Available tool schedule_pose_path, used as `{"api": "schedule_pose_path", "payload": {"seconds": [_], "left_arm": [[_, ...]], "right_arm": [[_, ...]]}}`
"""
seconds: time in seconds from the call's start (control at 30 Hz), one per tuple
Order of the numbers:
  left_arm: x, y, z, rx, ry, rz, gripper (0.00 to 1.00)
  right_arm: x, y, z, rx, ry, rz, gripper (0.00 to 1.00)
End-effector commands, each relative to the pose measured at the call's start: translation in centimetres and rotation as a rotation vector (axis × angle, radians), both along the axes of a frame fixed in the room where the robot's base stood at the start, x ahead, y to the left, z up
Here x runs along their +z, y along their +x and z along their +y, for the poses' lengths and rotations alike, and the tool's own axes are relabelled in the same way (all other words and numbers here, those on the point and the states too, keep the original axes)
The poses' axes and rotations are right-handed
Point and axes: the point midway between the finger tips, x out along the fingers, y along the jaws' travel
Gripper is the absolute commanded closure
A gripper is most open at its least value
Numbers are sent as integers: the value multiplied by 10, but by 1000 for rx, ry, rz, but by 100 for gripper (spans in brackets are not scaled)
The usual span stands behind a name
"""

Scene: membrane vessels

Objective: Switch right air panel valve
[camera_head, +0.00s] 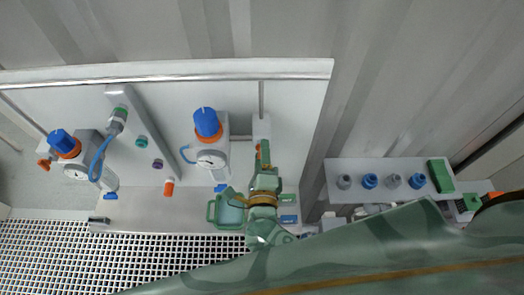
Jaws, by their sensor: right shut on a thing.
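The air panel (300,115) is a pale plate on the corrugated wall. Near its right side is the right valve's small orange handle (258,150), on a light vertical mount. My right gripper (264,163), green with orange bands, reaches up from below with its fingertips at this handle and is shut on it. The fingers and wrist hide the lower part of the valve. My left gripper is not in view.
A blue-topped regulator with a gauge (212,160) stands just left of my gripper. Another regulator (75,173) is at the far left. A shelf with blue and grey knobs (370,181) is at right. Grating (130,255) lies below.

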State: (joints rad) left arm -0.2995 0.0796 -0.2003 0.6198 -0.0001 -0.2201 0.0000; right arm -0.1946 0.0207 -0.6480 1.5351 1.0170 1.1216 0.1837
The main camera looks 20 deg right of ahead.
Motion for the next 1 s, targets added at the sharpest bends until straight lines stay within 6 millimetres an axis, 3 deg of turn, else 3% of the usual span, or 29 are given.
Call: {"api": "schedule_pose_path", "payload": {"seconds": [0.7, 0.73, 0.8, 1.0], "left_arm": [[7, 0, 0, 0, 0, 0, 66], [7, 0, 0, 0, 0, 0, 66], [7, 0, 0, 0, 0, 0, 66], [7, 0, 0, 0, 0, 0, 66]], "right_arm": [[0, 0, 0, 0, -79, 22, 76], [0, 0, 0, 0, -79, 22, 50], [0, 0, 0, 0, -78, 21, 31], [0, 0, 0, 0, -77, 21, 31]]}}
